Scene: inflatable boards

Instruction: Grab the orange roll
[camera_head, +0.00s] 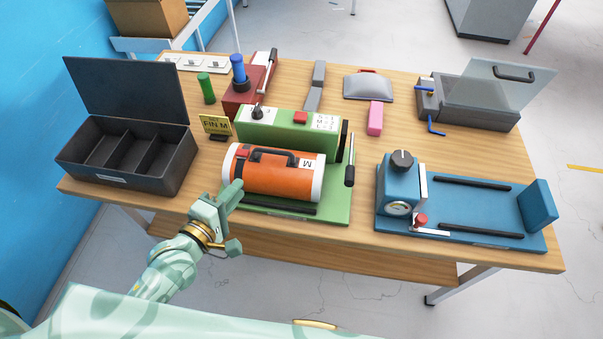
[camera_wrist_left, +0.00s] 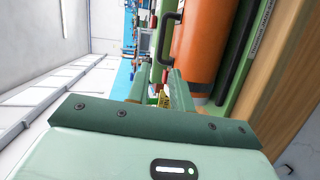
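The orange roll (camera_head: 270,176) is a fat cylinder with white ends, an "M" label and a black carry handle (camera_head: 270,154). It lies on the green machine (camera_head: 335,207) at the front middle of the table. My left gripper (camera_head: 236,190) is at the roll's lower left end, close to it and not holding it. In the left wrist view the roll (camera_wrist_left: 196,42) and its handle show beyond the fingers (camera_wrist_left: 158,90). A narrow gap shows between the fingers, with nothing held. My right gripper is out of view.
A black open box (camera_head: 120,160) stands left, and a yellow "FIN M" sign (camera_head: 215,125) behind the roll. A blue machine (camera_head: 480,212) stands right. A red machine (camera_head: 243,98), pink block (camera_head: 375,118) and grey-lidded machine (camera_head: 475,100) stand behind. Bare wood shows between them.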

